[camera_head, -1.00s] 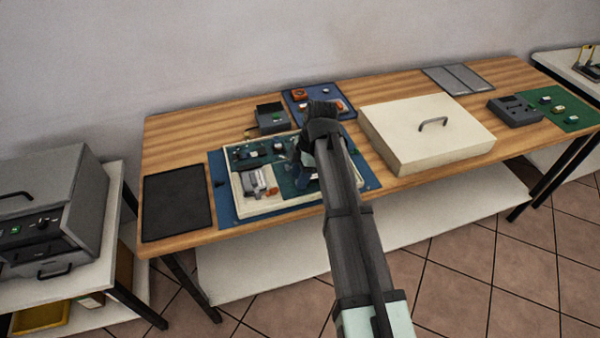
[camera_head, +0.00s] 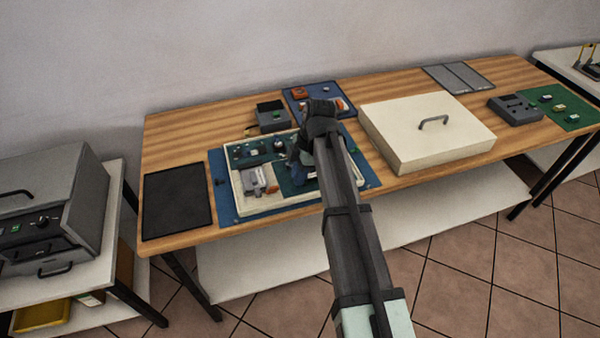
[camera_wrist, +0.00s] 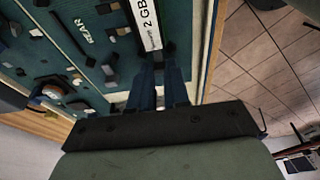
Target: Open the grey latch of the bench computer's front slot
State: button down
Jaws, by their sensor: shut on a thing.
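The bench computer is an open cream tray (camera_head: 238,200) holding green boards, in the head view. In the wrist view its teal board (camera_wrist: 50,50) shows close up, with a "REAR" mark. A memory stick with a white "2 GB" label (camera_wrist: 148,18) lies in the slot in line with my gripper. My gripper (camera_wrist: 158,68) has its blue fingers close together at the near end of that slot. They are shut on a small dark piece there, apparently the latch; the fingers mostly hide it, and its position cannot be told. In the head view my arm hides part of the board.
A blue mat (camera_head: 224,212) lies under the tray. A black pad (camera_head: 176,203) lies to the left, a small dark grey box (camera_head: 272,121) behind. A large cream lid with a handle (camera_head: 425,135) is close on the right. Bare wood shows around them.

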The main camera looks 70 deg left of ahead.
jog(key=shift+s, duration=0.35)
jog(key=c, duration=1.1)
grip_release()
jog(key=shift+r, duration=0.1)
jog(key=shift+s+v, duration=0.25)
jog(key=shift+v, duration=0.7)
jog(key=shift+s+v, duration=0.2)
jog(key=shift+v, duration=0.75)
jog(key=shift+s+v, duration=0.25)
jog(key=shift+v, duration=0.7)
jog(key=shift+r, duration=0.2)
jog(key=shift+w, duration=0.1)
